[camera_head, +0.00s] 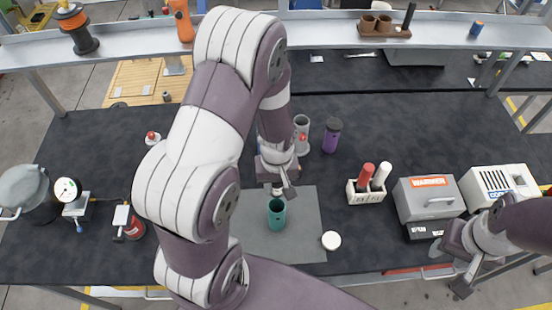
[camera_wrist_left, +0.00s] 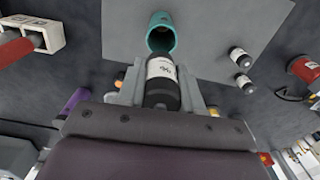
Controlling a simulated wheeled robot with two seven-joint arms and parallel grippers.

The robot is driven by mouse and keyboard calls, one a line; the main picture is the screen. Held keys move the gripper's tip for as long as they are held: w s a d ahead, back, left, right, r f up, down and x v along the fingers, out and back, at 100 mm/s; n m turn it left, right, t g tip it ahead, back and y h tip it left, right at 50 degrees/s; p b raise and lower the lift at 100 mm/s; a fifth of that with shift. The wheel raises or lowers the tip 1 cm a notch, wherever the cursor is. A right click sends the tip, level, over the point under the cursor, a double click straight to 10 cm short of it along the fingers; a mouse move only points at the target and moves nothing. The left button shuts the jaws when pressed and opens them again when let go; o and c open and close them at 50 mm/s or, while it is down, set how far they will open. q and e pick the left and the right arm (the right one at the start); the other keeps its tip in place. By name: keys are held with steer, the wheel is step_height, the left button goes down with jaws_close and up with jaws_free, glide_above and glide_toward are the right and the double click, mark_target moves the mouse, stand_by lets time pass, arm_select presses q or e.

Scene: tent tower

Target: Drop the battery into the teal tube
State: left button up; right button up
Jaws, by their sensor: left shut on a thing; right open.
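My left gripper (camera_head: 277,188) is shut on a black battery with a white label (camera_wrist_left: 162,80). It holds the battery above and just behind the teal tube (camera_head: 277,216), with a gap between them. The tube stands upright on a grey mat (camera_head: 307,213). In the left wrist view the tube's open mouth (camera_wrist_left: 161,22) lies just beyond the battery's end. My right gripper (camera_head: 448,272) is open and empty at the table's front right edge.
A round white lid (camera_head: 331,240) lies at the mat's right edge. A white holder (camera_head: 365,194) with a red and a white cylinder stands to the right, near a grey warmer box (camera_head: 429,198). A purple tumbler (camera_head: 331,136) stands behind.

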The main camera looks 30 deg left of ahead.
mark_target(276, 201)
arm_select(q)
steer(key=shift+s+d, duration=0.25)
steer(key=shift+s+d+r, duration=0.15)
steer(key=shift+s, duration=0.2)
steer(key=f+b, duration=0.1)
steer(key=f, duration=0.1)
steer(key=f+b, duration=0.2)
steer(key=f, duration=0.1)
steer(key=f+b, duration=0.2)
steer(key=shift+w+a+f, duration=0.25)
steer(key=shift+s+d, duration=0.1)
steer(key=shift+s, duration=0.15)
steer(key=o, duration=0.9)
steer(key=shift+c, duration=0.2)
steer(key=o, duration=0.3)
arm_select(e)
steer(key=f, duration=0.3)
steer(key=s+f, duration=0.1)
steer(key=f, duration=0.1)
steer(key=shift+d+f, duration=0.15)
steer(key=shift+d, duration=0.15)
arm_select(q)
steer(key=shift+s, duration=0.1)
arm_select(e)
steer(key=shift+a, duration=0.1)
